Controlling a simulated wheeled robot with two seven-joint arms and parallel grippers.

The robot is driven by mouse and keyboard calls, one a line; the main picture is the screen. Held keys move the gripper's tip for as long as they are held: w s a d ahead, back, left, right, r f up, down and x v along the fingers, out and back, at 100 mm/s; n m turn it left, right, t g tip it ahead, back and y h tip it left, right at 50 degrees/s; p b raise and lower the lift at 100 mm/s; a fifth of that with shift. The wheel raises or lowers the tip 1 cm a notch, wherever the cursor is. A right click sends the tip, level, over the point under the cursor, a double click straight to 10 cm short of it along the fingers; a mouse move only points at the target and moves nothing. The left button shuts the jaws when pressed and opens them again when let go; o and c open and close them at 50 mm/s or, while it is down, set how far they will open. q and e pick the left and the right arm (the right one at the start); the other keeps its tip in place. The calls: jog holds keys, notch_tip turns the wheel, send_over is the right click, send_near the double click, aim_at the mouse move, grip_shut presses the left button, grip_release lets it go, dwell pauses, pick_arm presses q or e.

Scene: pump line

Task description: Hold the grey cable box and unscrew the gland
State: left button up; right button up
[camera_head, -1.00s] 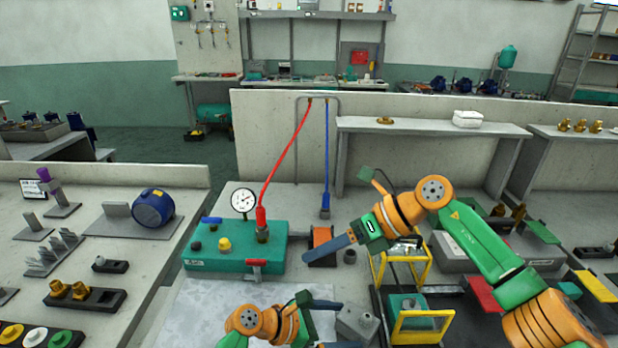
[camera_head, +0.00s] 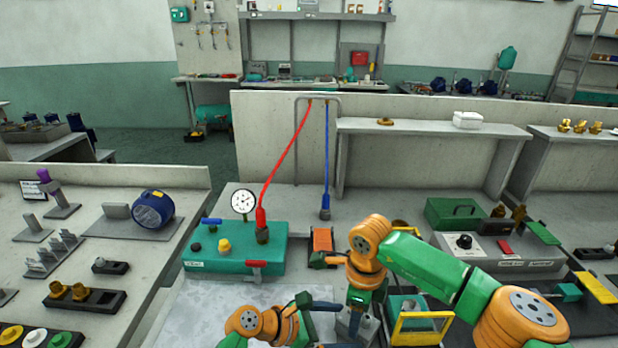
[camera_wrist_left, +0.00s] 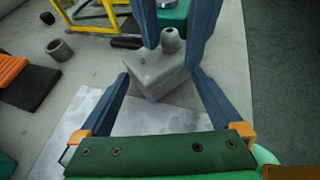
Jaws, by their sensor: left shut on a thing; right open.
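The grey cable box (camera_wrist_left: 155,76) sits between the blue fingers of my left gripper (camera_wrist_left: 159,80) in the left wrist view. The left gripper is shut on the box. The grey gland (camera_wrist_left: 171,40) stands up from the box. My right gripper (camera_wrist_left: 175,32) is open, with its blue fingers pointing down on either side of the gland. I cannot tell whether they touch it. In the head view the right gripper (camera_head: 358,322) hides much of the box, and my left gripper comes in from the left.
A teal pump unit (camera_head: 235,262) with a gauge and red hose stands left of the arms. A yellow frame (camera_head: 422,320) stands close on the right of the box. An orange block (camera_head: 320,243) lies behind. A pale sheet (camera_head: 205,310) covers the front left bench.

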jog(key=shift+r, duration=1.3)
jog(key=m, duration=0.5)
jog(key=shift+m, duration=0.4)
jog(key=m, duration=0.2)
jog(key=shift+m, duration=0.4)
jog(key=m, duration=0.5)
jog(key=shift+m, duration=0.4)
jog(key=m, duration=0.3)
